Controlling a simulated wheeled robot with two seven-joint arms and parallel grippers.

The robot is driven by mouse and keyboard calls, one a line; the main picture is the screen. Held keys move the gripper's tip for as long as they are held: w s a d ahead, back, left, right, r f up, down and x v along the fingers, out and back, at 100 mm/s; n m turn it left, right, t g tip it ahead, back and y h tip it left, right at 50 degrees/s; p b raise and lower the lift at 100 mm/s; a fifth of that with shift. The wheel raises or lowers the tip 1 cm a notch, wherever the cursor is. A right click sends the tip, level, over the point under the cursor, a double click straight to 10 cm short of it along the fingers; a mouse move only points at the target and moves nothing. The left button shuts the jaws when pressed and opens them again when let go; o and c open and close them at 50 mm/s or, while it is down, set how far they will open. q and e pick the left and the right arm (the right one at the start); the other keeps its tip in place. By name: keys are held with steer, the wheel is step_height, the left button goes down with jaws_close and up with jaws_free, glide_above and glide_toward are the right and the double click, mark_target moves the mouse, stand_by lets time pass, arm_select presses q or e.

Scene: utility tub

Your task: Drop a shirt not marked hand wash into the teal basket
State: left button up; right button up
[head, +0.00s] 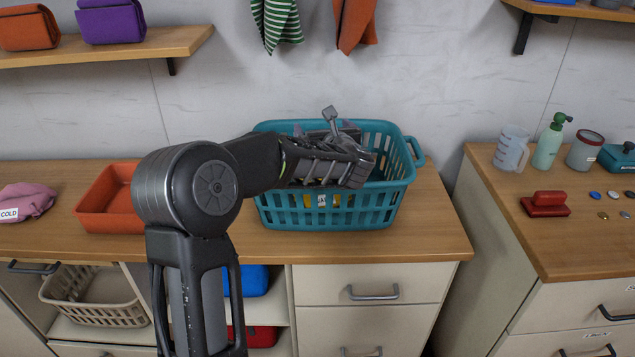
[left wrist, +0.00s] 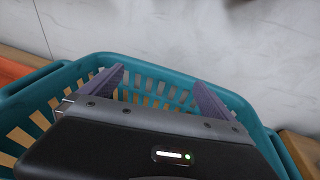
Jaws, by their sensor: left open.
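The teal basket (head: 275,217) stands on the wooden counter in the middle of the head view, and its rim and slotted walls also show in the left wrist view (left wrist: 160,66). My left gripper (head: 325,130) is over the basket, its fingers pointing toward the back wall side. In the left wrist view its two purple-grey fingers (left wrist: 160,88) are wide apart with nothing between them. A pink folded cloth (head: 27,200) with a tag reading COLD lies at the far left of the counter. Something yellow and white (head: 322,200) shows through the basket's front slots; my arm hides most of the inside.
An orange tray (head: 88,214) sits left of the basket, partly behind my arm. A right-hand counter holds a jug (head: 511,148), a green pump bottle (head: 549,142), a jar (head: 584,151) and a red block (head: 545,204). Cloths hang above. Counter right of the basket is clear.

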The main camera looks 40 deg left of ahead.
arm_select(q)
steer(key=b+v, duration=0.1)
steer(key=v, duration=0.7)
steer(key=shift+b, duration=0.4)
stand_by(0.4)
